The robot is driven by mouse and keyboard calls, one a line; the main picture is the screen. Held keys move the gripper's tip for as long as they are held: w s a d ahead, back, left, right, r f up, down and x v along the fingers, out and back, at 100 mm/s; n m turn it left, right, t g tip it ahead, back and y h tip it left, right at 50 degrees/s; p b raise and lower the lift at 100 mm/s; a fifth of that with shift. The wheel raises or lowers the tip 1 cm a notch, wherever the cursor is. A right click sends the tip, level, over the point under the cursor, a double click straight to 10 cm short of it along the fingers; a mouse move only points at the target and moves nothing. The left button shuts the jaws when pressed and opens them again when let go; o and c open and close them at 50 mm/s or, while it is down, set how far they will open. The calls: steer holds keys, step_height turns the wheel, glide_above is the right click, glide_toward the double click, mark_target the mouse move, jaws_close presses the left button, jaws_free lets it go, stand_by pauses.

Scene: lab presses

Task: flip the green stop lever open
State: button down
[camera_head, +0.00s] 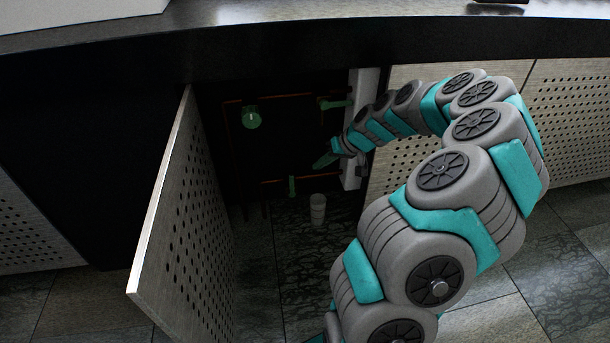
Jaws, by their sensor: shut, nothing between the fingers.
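Inside the open cabinet under the counter, green handles sit on copper-coloured pipes. One is a rounded green handle (251,117) at the upper left. Another is a green lever (335,103) at the upper right, lying roughly level. A third, small green lever (291,186) points up and down on the lower pipe. I cannot tell which of them is the stop lever. My gripper (322,161) is inside the cabinet, shut and empty. It appears below the upper right lever and above and right of the lower one. Its depth relative to them is unclear.
A perforated cabinet door (185,215) stands open on the left. A pale cup (318,208) stands on the tiled floor below my gripper. A light upright post (357,165) borders the opening on the right, close to my arm. The dark counter edge (300,48) runs above.

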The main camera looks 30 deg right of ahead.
steer(key=b, duration=0.1)
glide_toward(292, 186)
steer(key=w+f, duration=0.1)
steer(key=f, duration=0.1)
steer(key=w+f, duration=0.2)
steer(key=shift+w+a+f, duration=0.1)
steer(key=shift+w+f, duration=0.05)
steer(key=shift+w, duration=0.15)
steer(key=shift+a, duration=0.2)
steer(key=shift+w+a+r+h+p, duration=0.15)
steer(key=shift+r+h+p, duration=0.2)
steer(key=shift+p, duration=0.3)
steer(key=w+a+f+n+g+h+p, duration=0.1)
steer(key=w+a+f+g+h+p, duration=0.1)
steer(key=a+h, duration=0.4)
steer(key=a+p, duration=0.1)
steer(key=a, duration=0.1)
steer(key=shift+w+a+f+n, duration=0.2)
steer(key=shift+a+f+n, duration=0.1)
steer(key=shift+a+f, duration=0.1)
stand_by(1.0)
steer(key=shift+d, duration=0.1)
steer(key=shift+s+d+f, duration=0.2)
steer(key=shift+d+f, duration=0.05)
steer(key=shift+d, duration=0.4)
